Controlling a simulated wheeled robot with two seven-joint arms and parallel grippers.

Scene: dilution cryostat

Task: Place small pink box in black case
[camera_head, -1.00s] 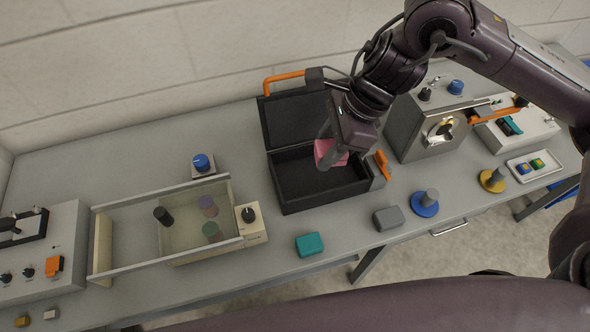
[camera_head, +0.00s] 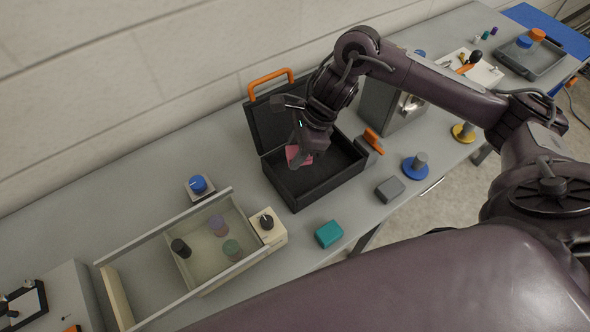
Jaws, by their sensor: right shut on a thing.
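The small pink box (camera_head: 293,156) is between the fingers of my right gripper (camera_head: 300,156), which is shut on it. The gripper points down over the left part of the open black case (camera_head: 299,205), and the box is at or just above the case's inside. I cannot tell whether the box touches the case floor. The case lid stands open at the back, with an orange handle (camera_head: 271,77) on top. The gripper and wrist hide part of the case and lid. My left gripper is not in view.
A clear-sided tray (camera_head: 165,223) with several cylinders stands to the left. A teal box (camera_head: 329,234) and a grey box (camera_head: 390,189) lie in front of the case. A grey instrument (camera_head: 380,105) stands right of it, and an orange latch (camera_head: 373,140) is at its right side.

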